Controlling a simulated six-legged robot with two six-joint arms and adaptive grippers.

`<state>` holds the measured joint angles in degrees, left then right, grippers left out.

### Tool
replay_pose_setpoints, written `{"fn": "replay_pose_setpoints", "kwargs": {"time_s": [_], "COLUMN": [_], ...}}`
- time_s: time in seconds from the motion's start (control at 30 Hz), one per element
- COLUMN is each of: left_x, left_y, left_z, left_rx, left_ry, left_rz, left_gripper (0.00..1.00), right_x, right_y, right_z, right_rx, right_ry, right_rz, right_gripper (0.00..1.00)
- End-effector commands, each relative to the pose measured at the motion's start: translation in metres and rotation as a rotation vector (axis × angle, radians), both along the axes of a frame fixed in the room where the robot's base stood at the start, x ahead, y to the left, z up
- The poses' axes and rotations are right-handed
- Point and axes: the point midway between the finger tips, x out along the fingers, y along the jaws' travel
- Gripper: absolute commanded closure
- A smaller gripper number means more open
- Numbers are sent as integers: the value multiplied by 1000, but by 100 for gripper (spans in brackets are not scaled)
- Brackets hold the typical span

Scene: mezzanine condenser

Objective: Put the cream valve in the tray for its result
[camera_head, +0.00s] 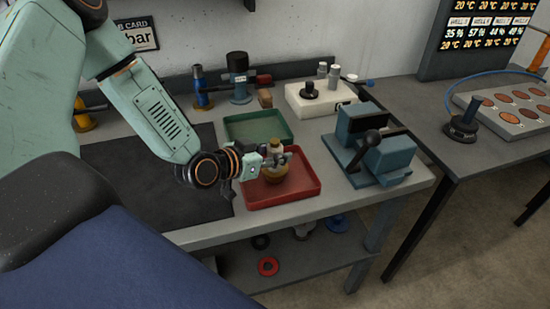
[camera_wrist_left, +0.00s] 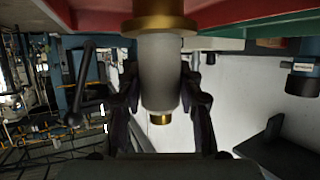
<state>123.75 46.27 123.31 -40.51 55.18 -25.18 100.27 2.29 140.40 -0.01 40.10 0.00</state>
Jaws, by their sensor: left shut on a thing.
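The cream valve (camera_head: 275,148) has a pale body and a brass base. My left gripper (camera_head: 273,160) is shut on it, over the red tray (camera_head: 304,193). In the left wrist view the valve's cream body (camera_wrist_left: 160,75) stands between the two fingers of my left gripper (camera_wrist_left: 160,100), with its brass flange close to the red tray (camera_wrist_left: 95,18). I cannot tell whether the brass base touches the tray floor. A green tray (camera_head: 284,136) lies just behind the red one and looks empty. My right gripper is not in view.
A blue vise (camera_head: 365,150) with a dark lever stands right of the trays. A white block with a black knob (camera_head: 310,90) and blue valves (camera_head: 238,75) stand at the back. A dark mat (camera_head: 140,170) lies at left.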

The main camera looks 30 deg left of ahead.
Motion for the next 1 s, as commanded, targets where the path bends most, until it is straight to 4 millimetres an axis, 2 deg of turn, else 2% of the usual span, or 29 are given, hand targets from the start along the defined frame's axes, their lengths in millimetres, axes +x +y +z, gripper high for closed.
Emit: {"fn": "replay_pose_setpoints", "kwargs": {"time_s": [0.03, 0.43, 0.47, 0.7, 1.0], "left_x": [1, 2, 2, 2, 2], "left_y": [0, 1, 1, 1, 1], "left_z": [-5, -7, -7, -7, -6], "left_rx": [2, 0, 0, 0, 0], "left_ry": [-3, -5, -2, -1, -2], "left_rz": [-2, 0, 0, 0, 0], "left_gripper": [100, 100, 62, 42, 42], "right_x": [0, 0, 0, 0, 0], "right_y": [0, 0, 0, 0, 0], "right_z": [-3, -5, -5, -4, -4], "right_rx": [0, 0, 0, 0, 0], "right_ry": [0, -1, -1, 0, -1], "right_rz": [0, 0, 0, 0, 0], "right_gripper": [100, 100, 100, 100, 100]}}
